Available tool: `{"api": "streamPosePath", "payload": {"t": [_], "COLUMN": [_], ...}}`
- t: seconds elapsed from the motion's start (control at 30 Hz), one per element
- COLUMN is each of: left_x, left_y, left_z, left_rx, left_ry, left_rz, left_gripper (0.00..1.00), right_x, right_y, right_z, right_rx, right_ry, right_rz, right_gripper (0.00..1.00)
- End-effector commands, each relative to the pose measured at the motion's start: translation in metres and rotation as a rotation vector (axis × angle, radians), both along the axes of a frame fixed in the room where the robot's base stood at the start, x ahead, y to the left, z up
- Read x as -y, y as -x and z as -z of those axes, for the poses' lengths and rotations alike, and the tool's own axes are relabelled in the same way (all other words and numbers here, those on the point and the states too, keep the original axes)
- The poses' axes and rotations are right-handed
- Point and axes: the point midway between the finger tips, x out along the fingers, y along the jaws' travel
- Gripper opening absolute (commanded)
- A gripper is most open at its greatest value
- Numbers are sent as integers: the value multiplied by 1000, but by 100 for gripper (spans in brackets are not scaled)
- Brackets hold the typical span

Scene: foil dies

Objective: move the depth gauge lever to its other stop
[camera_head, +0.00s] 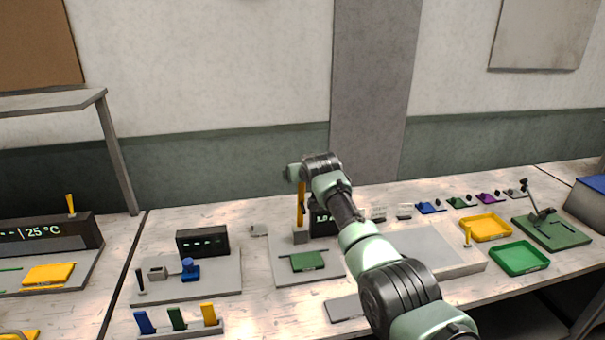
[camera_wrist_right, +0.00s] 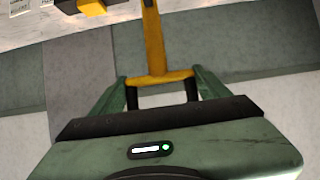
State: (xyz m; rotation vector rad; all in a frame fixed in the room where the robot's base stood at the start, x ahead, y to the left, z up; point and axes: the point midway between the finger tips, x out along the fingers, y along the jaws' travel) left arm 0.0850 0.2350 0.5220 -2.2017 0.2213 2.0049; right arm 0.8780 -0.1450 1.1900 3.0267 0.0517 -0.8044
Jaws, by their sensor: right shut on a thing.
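The depth gauge lever (camera_head: 300,208) is a yellow-orange bar. It stands nearly upright from a grey block (camera_head: 300,237) on a grey plate, beside a dark display that my arm partly covers. My right gripper (camera_head: 293,173) is at the top of the lever. In the right wrist view the lever (camera_wrist_right: 153,45) ends in a crossbar, and my right gripper (camera_wrist_right: 160,84) is shut on this crossbar between its two fingers. My left gripper is not in view.
A green block (camera_head: 308,262) lies on the same plate. To the left stand a fixture with a blue part (camera_head: 190,268) and a rack with coloured tabs (camera_head: 177,319). To the right are a yellow tray (camera_head: 486,227) and a green tray (camera_head: 519,258).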

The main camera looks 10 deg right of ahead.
Motion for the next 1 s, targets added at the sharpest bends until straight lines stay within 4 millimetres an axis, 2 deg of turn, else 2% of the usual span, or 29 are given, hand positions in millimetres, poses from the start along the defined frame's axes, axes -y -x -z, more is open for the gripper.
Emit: {"api": "streamPosePath", "payload": {"t": [0.03, 0.57, 1.0], "left_x": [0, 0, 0], "left_y": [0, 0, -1], "left_z": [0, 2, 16], "left_rx": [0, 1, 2], "left_ry": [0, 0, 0], "left_rz": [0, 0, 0], "left_gripper": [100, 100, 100], "right_x": [3, 1, 4], "right_y": [-3, 5, 46], "right_z": [-13, -10, -33], "right_rx": [26, 15, 17], "right_ry": [3, 1, 0], "right_rz": [2, 0, 2], "right_gripper": [84, 84, 84]}}
